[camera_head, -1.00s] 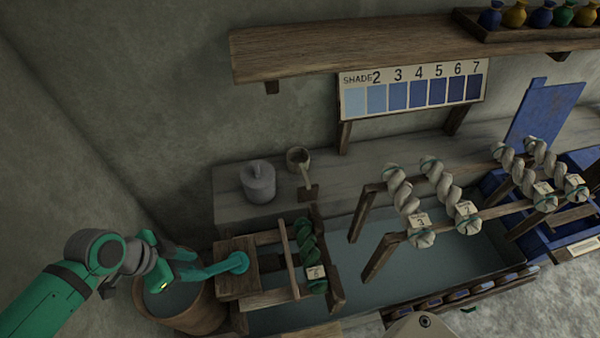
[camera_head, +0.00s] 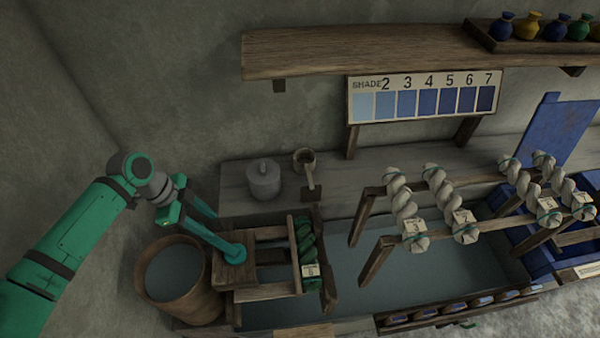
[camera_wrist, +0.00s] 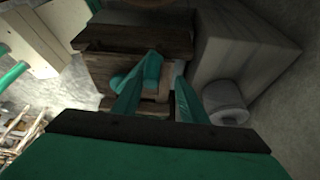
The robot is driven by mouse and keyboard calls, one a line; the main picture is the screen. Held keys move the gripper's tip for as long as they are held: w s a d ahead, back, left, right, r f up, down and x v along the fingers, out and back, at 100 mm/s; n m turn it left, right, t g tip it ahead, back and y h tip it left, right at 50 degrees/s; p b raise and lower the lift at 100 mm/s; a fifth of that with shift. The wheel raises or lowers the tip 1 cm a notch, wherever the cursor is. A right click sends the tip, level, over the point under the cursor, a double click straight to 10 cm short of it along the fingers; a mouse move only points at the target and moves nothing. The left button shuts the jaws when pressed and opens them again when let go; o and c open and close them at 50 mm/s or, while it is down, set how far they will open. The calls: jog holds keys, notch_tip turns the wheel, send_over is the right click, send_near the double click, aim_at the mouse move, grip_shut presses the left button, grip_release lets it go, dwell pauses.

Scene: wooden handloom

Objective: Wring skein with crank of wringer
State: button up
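The wringer is a wooden frame (camera_head: 272,292) at the left end of the trough, with a wooden end block (camera_head: 232,274). A dark green twisted skein (camera_head: 304,236) with a small tag hangs in it. The teal crank (camera_head: 236,252) is at the end block; it also shows in the wrist view (camera_wrist: 150,68), close to the left fingertip. My gripper (camera_head: 215,228) reaches over the end block from the upper left. In the wrist view my gripper (camera_wrist: 162,80) has its two teal fingers apart, with a dark gap between them. Contact with the crank is unclear.
A wooden tub (camera_head: 205,300) stands left of the wringer. A lidded grey pot (camera_head: 264,180) and a ladle (camera_head: 311,182) are on the ledge behind. Pale skeins (camera_head: 402,210) hang on a rack to the right. A shelf (camera_head: 370,52) is above.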

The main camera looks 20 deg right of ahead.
jog(key=w+d+m+g+y, duration=0.1)
jog(key=d+m, duration=0.3)
jog(key=m, duration=0.1)
jog(key=v, duration=1.1)
jog(key=s+d+m+g+h, duration=0.1)
jog(key=s+d+m+h, duration=0.1)
jog(key=d, duration=1)
jog(key=s+d+r+m+g+h, duration=0.1)
jog(key=s+d+h, duration=0.3)
jog(key=d, duration=0.7)
jog(key=shift+s+d+m+g+h, duration=0.4)
jog(key=shift+m+h, duration=0.3)
jog(key=shift+m, duration=0.2)
jog(key=shift+w, duration=0.1)
